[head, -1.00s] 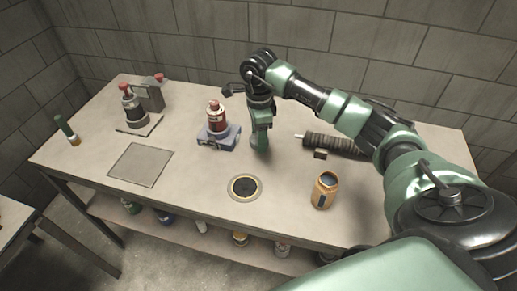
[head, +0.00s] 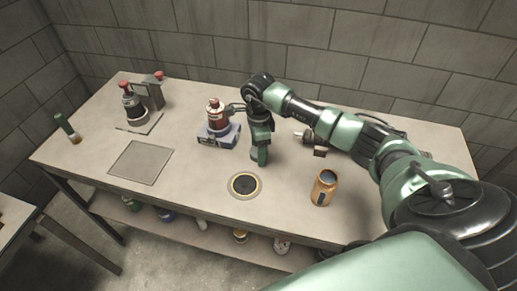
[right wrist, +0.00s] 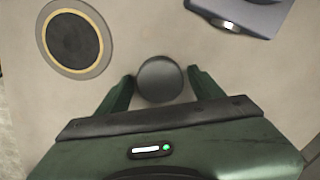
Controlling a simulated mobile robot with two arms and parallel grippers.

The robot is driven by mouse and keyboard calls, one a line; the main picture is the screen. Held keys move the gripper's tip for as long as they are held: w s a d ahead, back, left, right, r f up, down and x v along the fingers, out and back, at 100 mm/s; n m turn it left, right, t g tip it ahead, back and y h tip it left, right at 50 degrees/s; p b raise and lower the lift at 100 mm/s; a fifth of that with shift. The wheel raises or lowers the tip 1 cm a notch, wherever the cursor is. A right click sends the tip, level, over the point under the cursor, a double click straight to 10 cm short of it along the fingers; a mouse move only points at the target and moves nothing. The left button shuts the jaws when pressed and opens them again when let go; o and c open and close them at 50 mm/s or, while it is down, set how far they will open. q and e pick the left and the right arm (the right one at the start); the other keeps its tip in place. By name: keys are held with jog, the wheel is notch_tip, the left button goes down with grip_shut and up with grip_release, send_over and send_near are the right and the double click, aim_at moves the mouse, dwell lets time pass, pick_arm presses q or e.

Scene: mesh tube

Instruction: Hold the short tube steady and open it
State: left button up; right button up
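My right gripper (head: 259,158) points straight down, low over the table between the round opening and the red-topped bottle's stand. In the right wrist view its two green fingers (right wrist: 160,84) are apart, one on each side of a dark grey round disc (right wrist: 160,79). Thin gaps seem to show beside the disc; contact cannot be made out. The disc's lower body is hidden, and the gripper hides it in the head view. A green tube with an orange end (head: 68,129) stands tilted at the far left. I cannot tell which is the short tube. My left gripper is out of view.
A round dark opening with a yellow ring (head: 245,185) is near the front edge; it also shows in the right wrist view (right wrist: 75,40). A red-topped bottle (head: 215,113) sits on a blue-grey stand (head: 219,138). An orange jar (head: 323,188) stands right. A grey plate (head: 140,162) lies left.

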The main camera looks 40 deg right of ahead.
jog(key=shift+r, duration=0.1)
jog(key=shift+r, duration=0.2)
notch_tip(320, 180, up, 12)
jog(key=b, duration=0.2)
dwell(0.3)
jog(key=shift+f, duration=0.2)
